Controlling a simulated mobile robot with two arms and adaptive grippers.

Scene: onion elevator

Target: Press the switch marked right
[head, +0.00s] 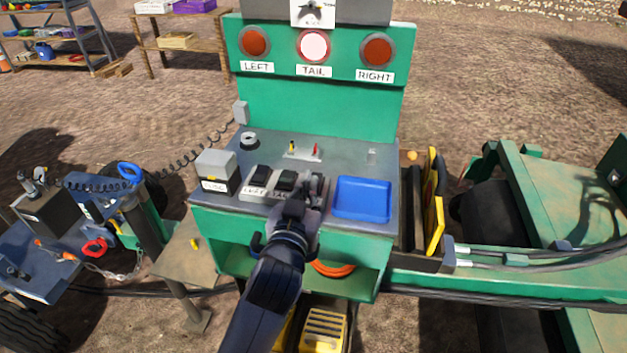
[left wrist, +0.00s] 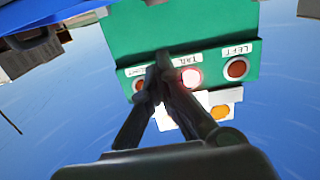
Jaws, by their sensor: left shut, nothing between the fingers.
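A green console has a row of dark rocker switches on a grey switch box (head: 249,190). The switch marked LEFT (head: 261,174) and the middle switch (head: 286,179) show. The switch at the right end is hidden behind my left gripper (head: 314,184), which is at that end of the box. I cannot tell whether it touches the switch. In the left wrist view the fingers (left wrist: 161,66) are together and empty, in front of the lamp panel. Above, the TAIL lamp (head: 313,47) glows pale. The LEFT lamp (head: 254,42) and RIGHT lamp (head: 377,51) are dull red.
A blue tray (head: 362,199) lies just right of the switches. A grey box (head: 217,171) stands to their left. Green machinery (head: 575,205) is at the right, and a tool stand (head: 145,215) at the left.

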